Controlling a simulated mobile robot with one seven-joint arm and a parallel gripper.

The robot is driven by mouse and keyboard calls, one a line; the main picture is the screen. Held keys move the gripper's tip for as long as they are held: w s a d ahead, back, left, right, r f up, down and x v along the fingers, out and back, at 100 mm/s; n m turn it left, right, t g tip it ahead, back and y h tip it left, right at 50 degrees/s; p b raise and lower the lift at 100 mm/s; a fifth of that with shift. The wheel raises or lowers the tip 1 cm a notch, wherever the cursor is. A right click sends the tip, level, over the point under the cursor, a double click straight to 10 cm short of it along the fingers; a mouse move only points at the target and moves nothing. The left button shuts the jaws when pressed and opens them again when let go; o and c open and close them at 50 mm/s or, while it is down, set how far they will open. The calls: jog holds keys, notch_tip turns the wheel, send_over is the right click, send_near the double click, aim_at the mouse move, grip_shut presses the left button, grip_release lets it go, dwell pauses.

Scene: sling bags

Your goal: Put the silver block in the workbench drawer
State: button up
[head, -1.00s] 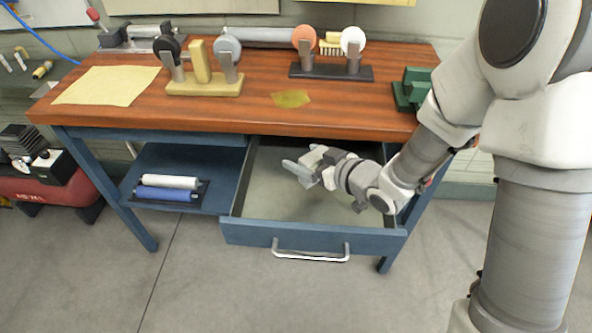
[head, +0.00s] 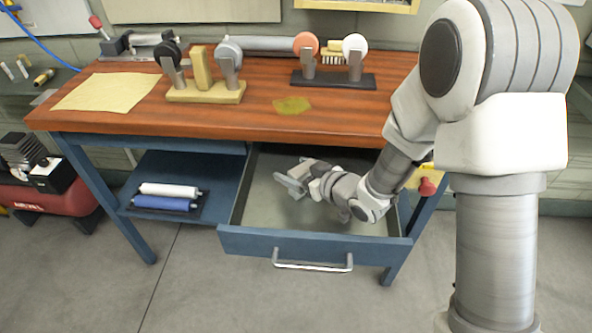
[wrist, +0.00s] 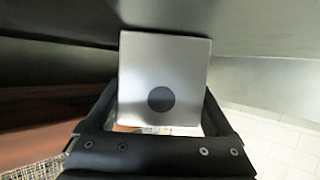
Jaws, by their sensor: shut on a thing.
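The silver block (wrist: 165,80) fills the middle of the wrist view, a square metal face with a dark round spot. It sits between the fingers of my gripper (head: 291,184), which is shut on it. In the head view my gripper is inside the open workbench drawer (head: 316,243), below the tabletop and toward the drawer's left side. The block is hard to tell apart from the fingers there. I cannot tell whether it touches the drawer floor. The drawer has a blue front and a silver handle (head: 312,265).
The wooden benchtop (head: 230,118) overhangs the back of the drawer. It carries polishing stands (head: 205,92), a yellow sheet (head: 108,88) and a green-yellow cloth (head: 292,105). Rolls (head: 165,195) lie on the lower shelf at left. The floor in front is clear.

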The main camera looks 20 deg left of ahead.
aim_at(309, 175)
jog(key=o, duration=1.5)
jog(key=shift+f, duration=0.1)
jog(key=shift+o, duration=0.2)
jog(key=shift+r, duration=0.3)
jog(key=p+v, duration=0.1)
jog(key=v, duration=0.6)
jog(key=shift+s+d+p, duration=0.1)
jog(key=shift+d+p, duration=0.1)
jog(key=shift+p, duration=0.2)
